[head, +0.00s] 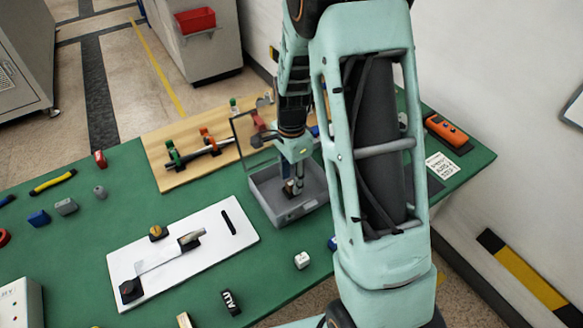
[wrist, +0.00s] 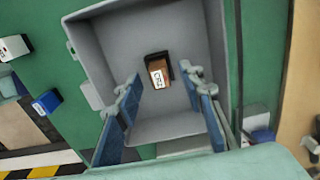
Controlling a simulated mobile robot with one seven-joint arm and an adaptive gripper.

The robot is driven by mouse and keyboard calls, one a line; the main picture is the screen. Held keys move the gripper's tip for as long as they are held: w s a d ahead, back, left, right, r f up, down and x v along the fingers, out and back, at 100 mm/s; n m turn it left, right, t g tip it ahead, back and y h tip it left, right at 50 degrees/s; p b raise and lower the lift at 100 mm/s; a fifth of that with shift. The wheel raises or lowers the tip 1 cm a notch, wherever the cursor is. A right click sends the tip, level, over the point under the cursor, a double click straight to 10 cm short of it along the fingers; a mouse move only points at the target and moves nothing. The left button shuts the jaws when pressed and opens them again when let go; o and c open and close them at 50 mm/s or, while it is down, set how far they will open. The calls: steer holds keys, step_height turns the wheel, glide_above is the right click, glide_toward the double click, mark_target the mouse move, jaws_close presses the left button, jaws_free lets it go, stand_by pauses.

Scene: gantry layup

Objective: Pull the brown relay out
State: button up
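The brown relay (wrist: 158,72) shows in the wrist view, with a white label with dark lettering on it. It sits in a black socket (wrist: 148,58) on the floor of an open grey box (wrist: 88,42). In the head view the box (head: 283,211) stands at the table's right part, and my gripper (head: 292,188) points down into it. In the wrist view my gripper (wrist: 161,86) is open, its blue-padded fingers apart on either side of the relay and nearer the camera. Nothing is between the pads. The relay is hard to make out in the head view.
The box's raised lid (head: 252,136) stands at its far side, close to my arm. A wooden board (head: 178,170) with clamps lies behind, and a white panel (head: 215,240) with a lever lies left. Several small blocks are spread over the green table (head: 80,245).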

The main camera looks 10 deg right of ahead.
steer(key=shift+f, duration=0.35)
steer(key=shift+c, duration=0.4)
jaws_close()
